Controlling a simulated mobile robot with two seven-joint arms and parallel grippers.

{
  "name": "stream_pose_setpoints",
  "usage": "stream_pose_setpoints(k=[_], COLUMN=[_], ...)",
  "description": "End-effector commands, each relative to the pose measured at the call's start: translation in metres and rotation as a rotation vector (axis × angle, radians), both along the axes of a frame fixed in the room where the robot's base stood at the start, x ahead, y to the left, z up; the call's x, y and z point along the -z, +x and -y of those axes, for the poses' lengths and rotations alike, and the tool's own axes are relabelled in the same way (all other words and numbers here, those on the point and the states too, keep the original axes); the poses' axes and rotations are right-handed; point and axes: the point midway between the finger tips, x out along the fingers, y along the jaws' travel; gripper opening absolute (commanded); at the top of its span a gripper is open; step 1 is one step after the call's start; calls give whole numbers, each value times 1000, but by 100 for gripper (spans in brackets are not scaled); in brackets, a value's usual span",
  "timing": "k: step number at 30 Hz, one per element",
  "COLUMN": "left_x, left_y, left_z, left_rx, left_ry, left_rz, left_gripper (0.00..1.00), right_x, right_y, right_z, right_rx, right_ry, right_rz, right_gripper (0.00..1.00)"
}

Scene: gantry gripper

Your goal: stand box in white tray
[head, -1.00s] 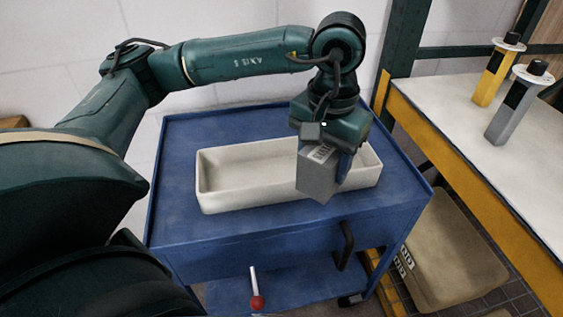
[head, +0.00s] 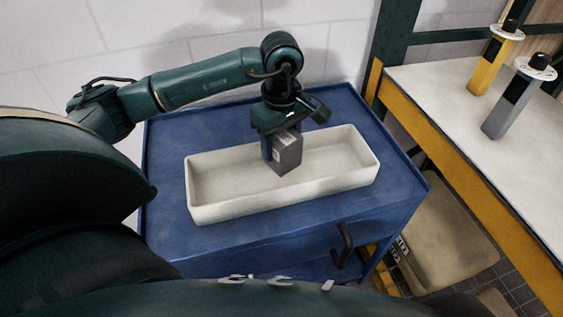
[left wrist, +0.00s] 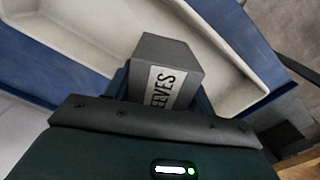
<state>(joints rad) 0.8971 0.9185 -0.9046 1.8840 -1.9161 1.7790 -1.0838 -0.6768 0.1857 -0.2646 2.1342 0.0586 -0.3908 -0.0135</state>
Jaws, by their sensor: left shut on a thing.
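The white tray (head: 215,208) is a long, shallow trough on the blue cart top. My left gripper (head: 275,155) is shut on a small grey box (head: 288,155) and points down over the middle of the tray. The box hangs roughly upright, its lower end within the tray's outline; whether it touches the floor I cannot tell. In the left wrist view the box (left wrist: 165,52) shows a white label reading "EEVES", held between the fingers, with the tray (left wrist: 235,60) beyond it. My right gripper is not in view.
The blue cart (head: 400,190) has a raised rim and a black handle (head: 343,245) at its front. To the right, a yellow-edged table (head: 440,90) holds a yellow post (head: 492,62) and a grey post (head: 508,105). Both ends of the tray are empty.

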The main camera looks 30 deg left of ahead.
Motion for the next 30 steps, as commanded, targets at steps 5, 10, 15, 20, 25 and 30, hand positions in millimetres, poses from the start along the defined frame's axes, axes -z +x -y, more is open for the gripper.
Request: stream_pose_setpoints(k=[5, 10, 15, 20, 25, 30], left_x=[17, 35, 55, 55, 60, 58], left_y=[0, -1, 0, 0, 0, 0], left_z=[0, 1, 1, 1, 1, 1], left_rx=[2, 4, 4, 5, 5, 5], left_ry=[0, 0, -2, -2, -1, 0], left_rz=[1, -2, 2, 3, 3, 1], left_gripper=[23, 23, 23, 23, 23, 67], right_x=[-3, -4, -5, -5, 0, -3], right_y=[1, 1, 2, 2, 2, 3], right_z=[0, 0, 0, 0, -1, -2], right_rx=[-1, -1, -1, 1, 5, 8], right_ry=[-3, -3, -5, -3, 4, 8], right_rz=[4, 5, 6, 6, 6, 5], right_gripper=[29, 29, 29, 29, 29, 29])
